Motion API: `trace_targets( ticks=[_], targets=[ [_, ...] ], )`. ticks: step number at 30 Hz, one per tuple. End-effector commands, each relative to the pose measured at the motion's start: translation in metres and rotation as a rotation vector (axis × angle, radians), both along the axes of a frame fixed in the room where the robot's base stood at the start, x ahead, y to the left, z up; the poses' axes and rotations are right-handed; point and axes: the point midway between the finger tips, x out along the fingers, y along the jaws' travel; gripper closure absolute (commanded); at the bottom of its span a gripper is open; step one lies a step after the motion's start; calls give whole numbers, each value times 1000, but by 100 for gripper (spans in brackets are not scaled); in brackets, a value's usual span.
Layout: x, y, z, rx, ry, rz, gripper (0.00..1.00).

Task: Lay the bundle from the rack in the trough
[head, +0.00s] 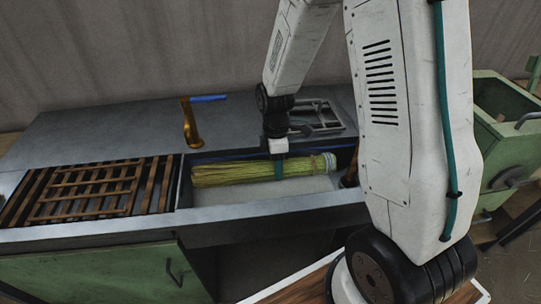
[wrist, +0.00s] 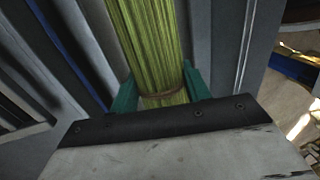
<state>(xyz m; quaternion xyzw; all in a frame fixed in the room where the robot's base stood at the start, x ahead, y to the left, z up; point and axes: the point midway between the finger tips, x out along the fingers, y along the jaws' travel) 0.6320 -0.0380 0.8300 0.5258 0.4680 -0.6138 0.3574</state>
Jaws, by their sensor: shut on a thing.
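The bundle (head: 235,172) is a long sheaf of yellow-green straw with a pale banded end at the right. It lies level in or just over the trough (head: 300,190), a sunken basin in the grey bench; I cannot tell whether it touches the bottom. My gripper (head: 265,176) comes down from above and is shut on the bundle near its middle. In the wrist view the teal fingers (wrist: 160,88) stand on both sides of the straw (wrist: 150,45), beside a brown tie. The wrist body hides part of the bundle.
A slatted wooden rack (head: 95,190) lies left of the trough. A brass faucet-like piece (head: 190,125) with a blue handle stands behind it. A grey metal frame (head: 322,118) lies behind the trough. A green bin (head: 510,120) stands at the right. The bench's back left is clear.

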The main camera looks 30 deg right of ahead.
Motion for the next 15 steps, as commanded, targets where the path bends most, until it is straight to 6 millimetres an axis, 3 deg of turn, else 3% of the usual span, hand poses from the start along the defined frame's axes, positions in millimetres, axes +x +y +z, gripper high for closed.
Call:
trace_targets(
  ticks=[15],
  targets=[
    [0,4,-53,0,3,6,77]
  ],
)
